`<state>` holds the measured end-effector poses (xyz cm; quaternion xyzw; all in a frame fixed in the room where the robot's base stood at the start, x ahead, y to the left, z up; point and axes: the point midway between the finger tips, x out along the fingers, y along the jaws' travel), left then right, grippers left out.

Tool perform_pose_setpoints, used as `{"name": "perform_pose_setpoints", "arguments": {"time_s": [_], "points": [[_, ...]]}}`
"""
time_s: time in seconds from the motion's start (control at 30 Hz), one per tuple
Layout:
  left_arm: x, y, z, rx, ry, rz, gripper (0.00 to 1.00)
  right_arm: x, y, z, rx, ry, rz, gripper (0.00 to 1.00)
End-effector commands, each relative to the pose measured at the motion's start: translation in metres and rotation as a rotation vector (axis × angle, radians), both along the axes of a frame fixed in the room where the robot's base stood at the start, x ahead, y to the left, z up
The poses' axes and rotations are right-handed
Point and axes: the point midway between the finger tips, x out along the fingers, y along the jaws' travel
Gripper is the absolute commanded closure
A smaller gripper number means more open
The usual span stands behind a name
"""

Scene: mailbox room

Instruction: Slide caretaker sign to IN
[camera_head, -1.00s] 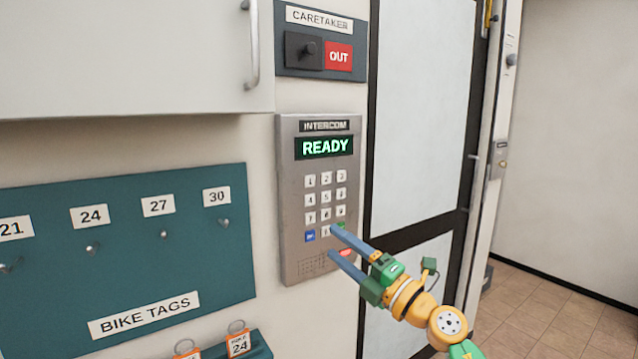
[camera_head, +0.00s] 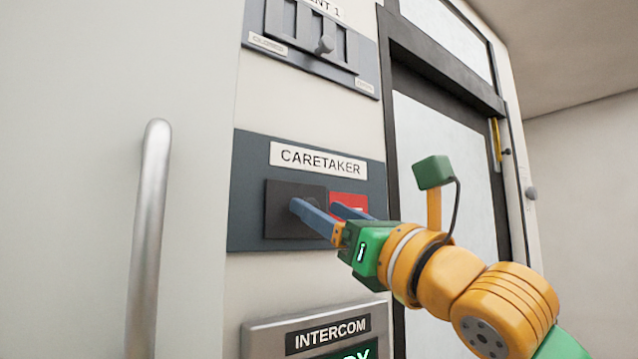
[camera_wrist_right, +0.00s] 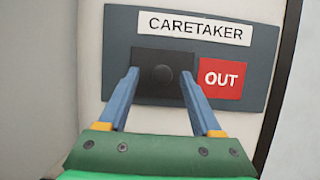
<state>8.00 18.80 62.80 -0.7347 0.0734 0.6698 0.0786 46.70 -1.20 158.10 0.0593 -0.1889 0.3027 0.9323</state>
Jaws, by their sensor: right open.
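The caretaker sign (camera_head: 250,165) is a dark blue-grey wall plate with a white CARETAKER label (camera_head: 318,160). Its black slider (camera_head: 278,222) sits at the left, and the red OUT field (camera_head: 350,199) shows at the right. In the right wrist view the slider (camera_wrist_right: 145,62) has a round black knob (camera_wrist_right: 162,74), and the red field (camera_wrist_right: 222,79) reads OUT. My right gripper (camera_head: 318,207) is open in front of the sign. In the wrist view its blue fingers (camera_wrist_right: 162,78) stand either side of the knob; I cannot tell whether they touch it. My left gripper is not in view.
Below is the intercom (camera_head: 290,338). Above is another slider panel (camera_head: 310,45) with a knob. A metal handle (camera_head: 148,235) stands out from the cabinet at the left. A dark-framed door (camera_head: 440,130) is at the right.

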Motion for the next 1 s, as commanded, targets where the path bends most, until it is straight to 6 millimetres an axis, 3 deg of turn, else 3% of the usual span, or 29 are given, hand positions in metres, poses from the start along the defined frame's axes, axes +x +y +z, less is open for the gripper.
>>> {"name": "perform_pose_setpoints", "arguments": {"time_s": [0.03, 0.1, 0.37, 0.6, 1.0], "points": [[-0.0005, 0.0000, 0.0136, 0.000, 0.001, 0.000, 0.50, 0.0055, 0.0039, 0.0092, 0.000, 0.004, 0.001, 0.34], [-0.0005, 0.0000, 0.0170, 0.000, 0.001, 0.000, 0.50, 0.0104, 0.0073, 0.0093, 0.000, 0.003, 0.001, 0.34], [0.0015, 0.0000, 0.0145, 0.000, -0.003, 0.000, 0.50, 0.0129, 0.0090, 0.0050, 0.000, 0.001, 0.000, 0.34], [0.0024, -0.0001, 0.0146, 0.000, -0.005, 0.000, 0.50, 0.0127, 0.0088, 0.0051, 0.000, 0.000, 0.001, 0.99], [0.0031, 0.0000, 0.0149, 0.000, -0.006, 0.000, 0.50, 0.0122, 0.0087, 0.0059, 0.002, -0.001, 0.002, 1.00]]}}
